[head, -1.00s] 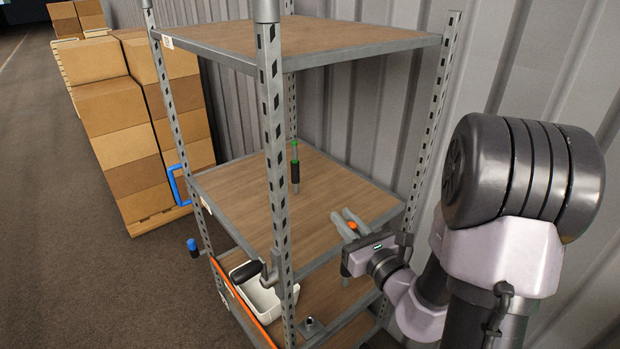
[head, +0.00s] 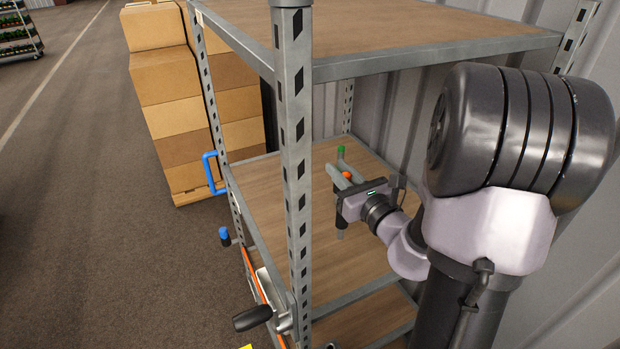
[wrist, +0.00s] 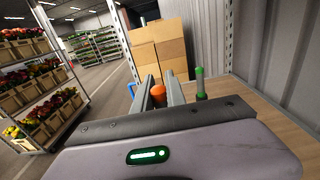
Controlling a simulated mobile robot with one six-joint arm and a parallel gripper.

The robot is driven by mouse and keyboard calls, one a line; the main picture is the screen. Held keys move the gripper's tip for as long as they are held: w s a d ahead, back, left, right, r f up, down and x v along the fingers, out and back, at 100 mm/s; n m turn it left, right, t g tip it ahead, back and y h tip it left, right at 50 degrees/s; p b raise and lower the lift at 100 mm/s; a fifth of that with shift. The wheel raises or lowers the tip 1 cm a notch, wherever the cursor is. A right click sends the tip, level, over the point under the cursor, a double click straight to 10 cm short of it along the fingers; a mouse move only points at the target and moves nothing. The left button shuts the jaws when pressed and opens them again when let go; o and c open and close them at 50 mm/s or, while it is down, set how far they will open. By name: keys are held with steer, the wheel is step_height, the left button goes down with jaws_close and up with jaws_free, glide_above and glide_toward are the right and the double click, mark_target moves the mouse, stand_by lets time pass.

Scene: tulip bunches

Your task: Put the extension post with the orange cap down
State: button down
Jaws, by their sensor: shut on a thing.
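My gripper (head: 338,174) is shut on the extension post with the orange cap (head: 346,174). The cap shows just above the fingers, and in the wrist view it sits between them (wrist: 158,91). The post's dark lower part (head: 341,222) hangs upright below the gripper, over the wooden middle shelf (head: 290,240). I cannot tell whether its foot touches the shelf. A second post with a green cap (head: 341,150) stands just beyond the fingers; in the wrist view it is to their right (wrist: 200,85).
A shelf upright (head: 294,150) stands close to the left of my gripper. The upper shelf (head: 420,30) is overhead, and a corrugated wall (head: 400,120) is behind. Cardboard boxes (head: 170,100) stand beyond the rack. The near part of the middle shelf is bare.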

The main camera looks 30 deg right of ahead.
steer(key=w+d+f+b, duration=0.1)
steer(key=w+f, duration=0.1)
steer(key=w, duration=0.4)
steer(key=w+d+f+b, duration=0.1)
steer(key=w+d+f, duration=0.1)
steer(key=w, duration=0.5)
steer(key=shift+d+f+b, duration=0.3)
steer(key=shift+f+b, duration=0.05)
steer(key=shift+f, duration=0.15)
steer(key=c, duration=1.4)
jaws_free()
steer(key=shift+w, duration=0.1)
steer(key=shift+o, duration=0.2)
steer(key=s, duration=1.2)
steer(key=shift+a+r+p, duration=0.15)
steer(key=shift+a+p, duration=0.25)
